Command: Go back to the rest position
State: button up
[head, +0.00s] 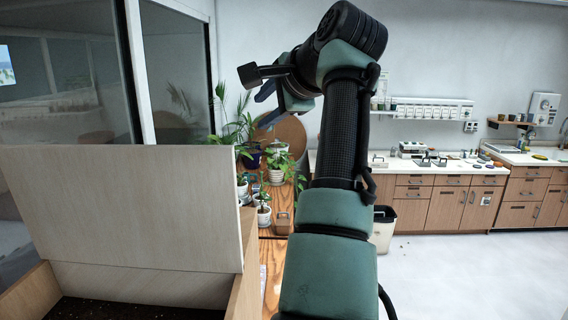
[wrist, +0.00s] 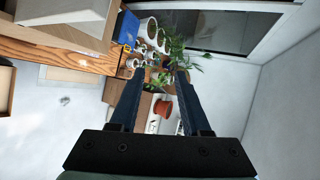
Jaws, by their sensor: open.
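My gripper (wrist: 155,84) is open and empty in the wrist view, with its two dark blue fingers apart. In the head view my gripper (head: 268,105) is raised at the end of the arm, pointing left, above the potted plants. Potted palms and other plants in white pots (head: 277,172) stand on a wooden surface (head: 272,262) left of the arm. The plants (wrist: 170,55) also show beyond the fingers in the wrist view, where nothing appears to touch the fingers.
A wooden planter box (head: 120,207) with dark soil fills the left front, beside a window (head: 180,70). A counter with drawers (head: 450,195) and a white bin (head: 384,230) stand to the right. The floor (head: 470,275) at the right front is clear.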

jog(key=s+d+r+n+t+h, duration=0.15)
jog(key=s+r+n+t, duration=0.3)
jog(key=s, duration=0.55)
jog(key=s+r+n+t+h, duration=0.2)
jog(key=s+r+n+t, duration=0.15)
jog(key=s+t, duration=0.45)
jog(key=s+d+r+n+t+h, duration=0.1)
jog(key=s+r+n+t+h, duration=0.25)
jog(key=s, duration=0.85)
notch_tip(320, 180, down, 16)
jog(key=n+b, duration=0.1)
jog(key=b, duration=1.4)
jog(key=shift+s+d+f+t+y+b, duration=0.2)
jog(key=shift+s+d+t+y+b, duration=0.15)
jog(key=shift+s+d, duration=0.1)
jog(key=shift+n, duration=0.25)
